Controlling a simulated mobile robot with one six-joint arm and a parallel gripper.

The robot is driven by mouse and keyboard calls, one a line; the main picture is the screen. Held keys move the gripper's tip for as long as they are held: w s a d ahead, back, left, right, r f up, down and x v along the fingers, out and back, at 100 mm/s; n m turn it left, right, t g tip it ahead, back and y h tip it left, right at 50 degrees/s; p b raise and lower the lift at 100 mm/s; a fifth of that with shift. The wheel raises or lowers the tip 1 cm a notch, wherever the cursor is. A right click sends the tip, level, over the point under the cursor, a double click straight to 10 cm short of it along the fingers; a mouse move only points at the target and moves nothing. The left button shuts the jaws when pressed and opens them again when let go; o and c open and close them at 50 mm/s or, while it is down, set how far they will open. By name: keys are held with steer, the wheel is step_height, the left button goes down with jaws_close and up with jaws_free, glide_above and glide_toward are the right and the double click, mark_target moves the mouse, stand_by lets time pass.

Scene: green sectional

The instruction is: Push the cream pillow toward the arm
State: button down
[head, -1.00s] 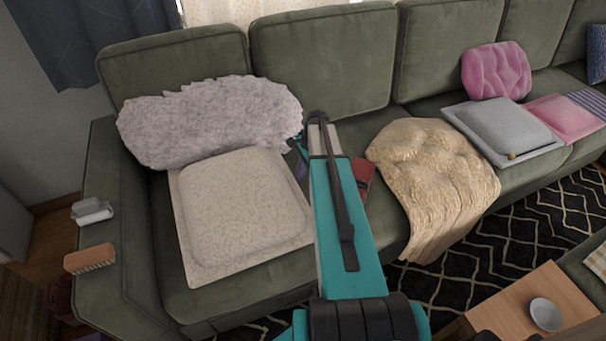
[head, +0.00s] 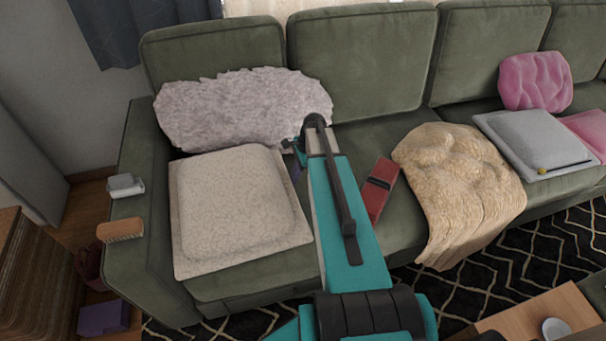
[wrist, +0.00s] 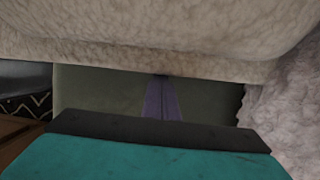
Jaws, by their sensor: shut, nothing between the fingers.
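The cream pillow (head: 235,205), square and speckled, lies flat on the left seat of the green sofa. Its left edge is right by the sofa's left arm (head: 150,262); I cannot tell whether they touch. My gripper (head: 298,164) is low at the pillow's right side, near its back right corner, partly hidden by my own arm. In the wrist view the purple fingers (wrist: 162,102) are together and empty, their tips at the edge of the cream pillow (wrist: 150,40), which fills the top.
A fluffy pale grey pillow (head: 240,108) leans behind the cream one. A brush (head: 121,230) and a white-grey item (head: 125,185) sit on the sofa arm. A red-black object (head: 379,188) and a beige throw (head: 465,190) lie to the right.

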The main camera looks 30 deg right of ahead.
steer(key=shift+w+a, duration=0.15)
steer(key=shift+a, duration=0.3)
steer(key=shift+d, duration=0.1)
steer(key=shift+d, duration=0.45)
steer(key=d, duration=0.1)
steer(key=s+d+p, duration=0.1)
steer(key=d, duration=0.1)
steer(key=v, duration=1)
steer(key=shift+b, duration=0.3)
